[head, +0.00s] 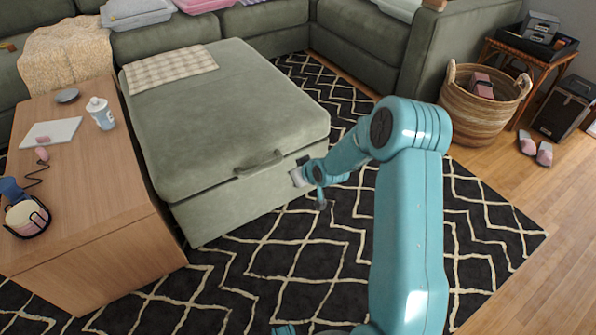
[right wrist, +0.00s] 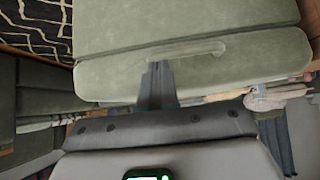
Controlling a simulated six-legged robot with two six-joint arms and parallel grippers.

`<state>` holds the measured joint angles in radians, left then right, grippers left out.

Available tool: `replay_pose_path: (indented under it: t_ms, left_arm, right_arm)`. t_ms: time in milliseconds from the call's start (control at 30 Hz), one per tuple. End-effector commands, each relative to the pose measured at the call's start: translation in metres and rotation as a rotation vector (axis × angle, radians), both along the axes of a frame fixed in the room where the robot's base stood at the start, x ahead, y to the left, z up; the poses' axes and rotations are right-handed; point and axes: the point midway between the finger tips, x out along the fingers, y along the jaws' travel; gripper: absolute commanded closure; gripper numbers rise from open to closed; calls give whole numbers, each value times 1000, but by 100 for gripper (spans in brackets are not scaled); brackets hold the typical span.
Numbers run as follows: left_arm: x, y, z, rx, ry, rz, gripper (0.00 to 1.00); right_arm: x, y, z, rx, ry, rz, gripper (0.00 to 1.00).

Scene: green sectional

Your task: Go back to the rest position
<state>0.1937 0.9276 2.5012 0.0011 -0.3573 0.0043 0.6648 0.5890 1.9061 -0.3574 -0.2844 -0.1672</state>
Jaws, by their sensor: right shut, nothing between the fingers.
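My right arm rises along the right of the head view and bends down to the left. Its gripper (head: 300,172) is small there, beside the near right corner of the green ottoman (head: 225,110). In the right wrist view my right gripper (right wrist: 158,68) is shut, with nothing between its dark fingers. The ottoman's padded handle (right wrist: 180,53) lies just past the fingertips in that view, and I cannot tell whether they touch. My left gripper does not show in either view.
A wooden table (head: 100,240) stands left of the ottoman, with a bottle (head: 101,113), a white tablet-like slab (head: 50,133) and a headset-like item (head: 27,217). A woven basket (head: 482,118) stands at right. Dark patterned rug (head: 270,285) lies open in front.

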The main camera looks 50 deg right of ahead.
Motion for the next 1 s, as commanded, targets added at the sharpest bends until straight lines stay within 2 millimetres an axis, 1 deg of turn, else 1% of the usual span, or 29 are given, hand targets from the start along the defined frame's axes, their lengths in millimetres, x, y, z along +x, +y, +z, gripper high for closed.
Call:
replay_pose_path:
  t_ms: [100,267,333,367,467,500,567,600,667,700,767,800,867,900,967,1000]
  left_arm:
    - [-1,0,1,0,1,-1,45]
    - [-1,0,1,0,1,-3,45]
    - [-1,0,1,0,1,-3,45]
    - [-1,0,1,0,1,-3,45]
    - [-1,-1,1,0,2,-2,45]
    - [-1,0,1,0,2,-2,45]
    - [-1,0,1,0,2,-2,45]
    - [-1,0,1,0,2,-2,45]
    - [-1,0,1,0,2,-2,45]
    - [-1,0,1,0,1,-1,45]
    - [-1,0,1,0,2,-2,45]
    - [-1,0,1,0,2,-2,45]
    - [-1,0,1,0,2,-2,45]
    - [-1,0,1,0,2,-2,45]
    - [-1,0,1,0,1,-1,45]
    - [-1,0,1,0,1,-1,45]
  right_arm:
    - [-5,1,2,-1,-1,-1,100]
    - [-6,2,2,-1,-1,1,100]
    - [-2,8,3,1,-4,15,100]
    - [3,15,3,3,-6,30,100]
    - [17,62,-9,35,10,114,100]
    - [18,89,-20,62,33,157,100]
    - [12,135,-39,112,81,218,100]
    - [3,167,-52,149,119,253,100]
    - [-15,209,-70,205,180,294,100]
    - [-31,235,-80,241,224,314,100]
    - [-55,267,-93,287,289,336,100]
    - [-72,285,-100,314,332,345,100]
    - [-98,308,-109,351,397,351,100]
    - [-115,319,-114,373,438,350,100]
    - [-141,334,-119,401,500,342,100]
    - [-158,342,-122,419,540,333,100]
